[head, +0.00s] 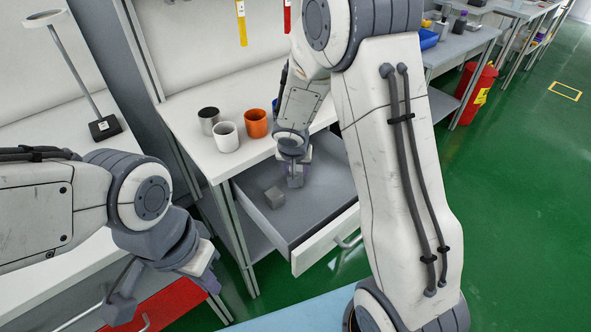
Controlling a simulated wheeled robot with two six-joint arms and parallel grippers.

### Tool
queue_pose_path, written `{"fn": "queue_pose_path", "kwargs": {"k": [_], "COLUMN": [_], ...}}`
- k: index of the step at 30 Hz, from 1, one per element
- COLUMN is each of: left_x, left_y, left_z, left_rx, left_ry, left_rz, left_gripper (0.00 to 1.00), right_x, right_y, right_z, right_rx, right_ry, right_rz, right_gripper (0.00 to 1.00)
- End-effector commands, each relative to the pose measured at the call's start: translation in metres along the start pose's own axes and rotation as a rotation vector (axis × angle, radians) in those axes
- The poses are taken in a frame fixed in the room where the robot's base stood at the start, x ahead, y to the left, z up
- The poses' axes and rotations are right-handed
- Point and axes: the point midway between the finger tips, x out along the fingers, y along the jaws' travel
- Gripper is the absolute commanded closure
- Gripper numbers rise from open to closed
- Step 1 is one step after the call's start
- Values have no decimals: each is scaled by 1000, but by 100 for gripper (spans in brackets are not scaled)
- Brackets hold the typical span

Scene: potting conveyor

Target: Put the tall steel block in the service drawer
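A small grey steel-looking block (274,197) lies inside the open service drawer (325,243), near its left side. From this angle I cannot tell whether it is the tall block. My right gripper (295,181) points down into the drawer, just right of and behind that block. Its fingertips are small and grey against the grey drawer floor, so I cannot tell whether they hold anything. My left gripper (160,286) is at the lower left, away from the drawer, with its fingers apart and nothing seen between them.
On the bench (184,128) above the drawer stand a dark metal cup (208,121), a white cup (225,137) and an orange cup (256,123). A lamp (104,127) stands at left. A red drawer (165,306) is below my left gripper.

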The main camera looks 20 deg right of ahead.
Motion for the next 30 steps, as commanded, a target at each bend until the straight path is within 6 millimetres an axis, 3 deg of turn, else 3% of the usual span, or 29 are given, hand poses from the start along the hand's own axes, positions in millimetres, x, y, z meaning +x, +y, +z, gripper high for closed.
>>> {"fn": "queue_pose_path", "kwargs": {"k": [1,2,3,4,17,30], "left_x": [4,2,2,2,-7,-36], "left_y": [0,0,0,0,0,3], "left_z": [0,0,0,0,0,-2], "left_rx": [0,0,0,0,0,0], "left_ry": [0,0,0,0,0,0], "left_rz": [0,0,0,0,0,0], "left_gripper": [100,100,100,100,100,100], "right_x": [3,2,1,1,-6,-96], "right_y": [0,0,0,0,0,-1], "right_z": [1,1,0,0,-2,-3], "right_rx": [0,0,0,0,0,0], "right_ry": [1,0,0,0,0,3], "right_rz": [0,0,0,0,0,-3], "right_gripper": [100,43,28,21,21,21]}}
